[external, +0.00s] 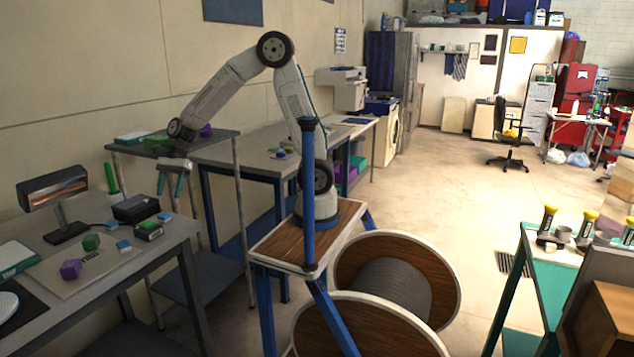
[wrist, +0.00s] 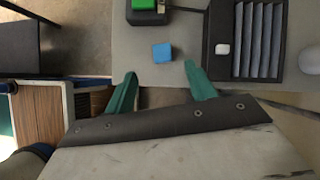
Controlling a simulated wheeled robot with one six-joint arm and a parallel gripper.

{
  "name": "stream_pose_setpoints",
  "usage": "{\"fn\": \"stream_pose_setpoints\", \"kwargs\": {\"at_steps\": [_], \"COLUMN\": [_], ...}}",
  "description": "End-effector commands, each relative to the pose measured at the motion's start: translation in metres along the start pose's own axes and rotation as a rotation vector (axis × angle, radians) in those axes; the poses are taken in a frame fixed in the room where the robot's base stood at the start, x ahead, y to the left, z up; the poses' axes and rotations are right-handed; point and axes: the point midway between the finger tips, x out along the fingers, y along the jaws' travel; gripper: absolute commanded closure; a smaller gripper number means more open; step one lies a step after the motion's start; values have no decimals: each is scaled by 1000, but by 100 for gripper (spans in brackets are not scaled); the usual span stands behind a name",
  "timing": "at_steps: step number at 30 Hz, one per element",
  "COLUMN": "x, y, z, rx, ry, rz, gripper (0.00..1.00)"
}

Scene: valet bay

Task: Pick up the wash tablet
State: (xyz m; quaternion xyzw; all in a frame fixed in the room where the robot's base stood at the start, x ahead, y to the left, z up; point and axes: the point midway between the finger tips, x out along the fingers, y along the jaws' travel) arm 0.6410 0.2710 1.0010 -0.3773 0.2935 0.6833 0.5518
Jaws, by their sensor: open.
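A small blue block (wrist: 162,53), which looks like the wash tablet, lies on the grey bench in the wrist view. In the external view it appears as a small blue block (external: 164,216) near the bench's right edge, beside a black box. My gripper (external: 171,194) is above that edge of the bench, its teal fingers pointing down. In the wrist view my gripper (wrist: 160,72) is open and empty. The block lies just beyond the fingertips, between their lines, apart from both.
Close by are a black slatted box (wrist: 210,60) with a small white piece on it and a green-topped dark box (wrist: 146,17). The grey bench (external: 95,285) also holds a purple block (external: 70,269), a green block (external: 91,242), another blue block (external: 123,246) and a heater-like lamp (external: 53,187).

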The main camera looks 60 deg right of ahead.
Motion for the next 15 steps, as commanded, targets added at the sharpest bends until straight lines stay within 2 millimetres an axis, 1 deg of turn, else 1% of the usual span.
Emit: {"fn": "stream_pose_setpoints", "kwargs": {"at_steps": [3, 7, 11, 15], "x": [7, 22, 32, 50], "y": [0, 0, 0, -2], "z": [-1, -1, -1, -2], "rx": [33, 33, 32, 31], "ry": [3, 3, 3, 4], "rz": [0, 2, 2, 3], "gripper": [45, 45, 45, 45]}}
